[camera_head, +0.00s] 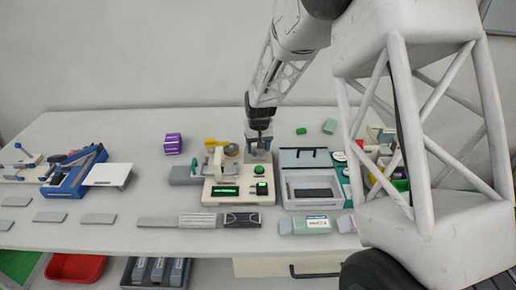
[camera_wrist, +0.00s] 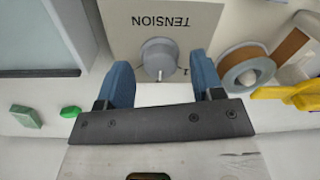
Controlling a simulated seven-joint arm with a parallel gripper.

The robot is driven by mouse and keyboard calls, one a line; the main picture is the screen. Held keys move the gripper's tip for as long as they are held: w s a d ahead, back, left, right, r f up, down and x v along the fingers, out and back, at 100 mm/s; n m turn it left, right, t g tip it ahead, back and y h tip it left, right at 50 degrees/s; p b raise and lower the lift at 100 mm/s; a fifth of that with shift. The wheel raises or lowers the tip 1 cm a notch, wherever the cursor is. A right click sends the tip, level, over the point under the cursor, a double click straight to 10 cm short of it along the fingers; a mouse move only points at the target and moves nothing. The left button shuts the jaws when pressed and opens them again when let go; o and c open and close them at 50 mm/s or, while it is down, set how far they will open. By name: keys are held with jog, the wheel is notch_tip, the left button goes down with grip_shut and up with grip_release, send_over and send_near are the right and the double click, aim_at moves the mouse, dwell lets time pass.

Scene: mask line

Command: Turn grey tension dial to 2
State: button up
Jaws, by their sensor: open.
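The grey tension dial (camera_wrist: 159,59) is a round knob on a beige panel (camera_wrist: 120,17) marked TENSION, which reads upside down in the wrist view. A small pointer and a mark show at its edge, but the number it points to is too small to read. My gripper (camera_wrist: 162,75) is open, with its two blue fingers on either side of the dial and gaps between them and it. In the head view my gripper (camera_head: 259,142) is over the back of the beige machine (camera_head: 239,190), and the dial is hidden there.
A grey open-lidded case (camera_head: 310,190) stands right of the machine. A roll (camera_wrist: 243,70) and a yellow tool (camera_wrist: 290,92) lie close beside the panel. A purple block (camera_head: 173,143) and a blue device (camera_head: 75,172) are further left. The back of the table is mostly clear.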

aim_at(259, 150)
jog(key=shift+d+r, duration=0.1)
jog(key=shift+r, duration=3.5)
jog(key=shift+s+d+r, duration=0.25)
jog(key=shift+s+r, duration=0.05)
jog(key=shift+r, duration=0.05)
jog(key=s+d+r, duration=0.4)
jog(key=s+r, duration=0.1)
jog(key=s, duration=0.2)
jog(key=s+d+r+m+t, duration=0.1)
jog(key=s+d+r, duration=0.25)
jog(key=s, duration=0.35)
jog(key=s+d+r, duration=0.3)
jog(key=s+r, duration=0.3)
jog(key=s, duration=0.1)
jog(key=s+d+m, duration=0.1)
jog(key=s+d, duration=0.1)
jog(key=s, duration=0.9)
jog(key=s+d+t, duration=0.1)
jog(key=s+d, duration=0.2)
jog(key=s, duration=0.9)
jog(key=shift+d+r+m+t+h, duration=0.2)
jog(key=shift+d+m+t+h, duration=0.1)
jog(key=shift+d+m, duration=0.1)
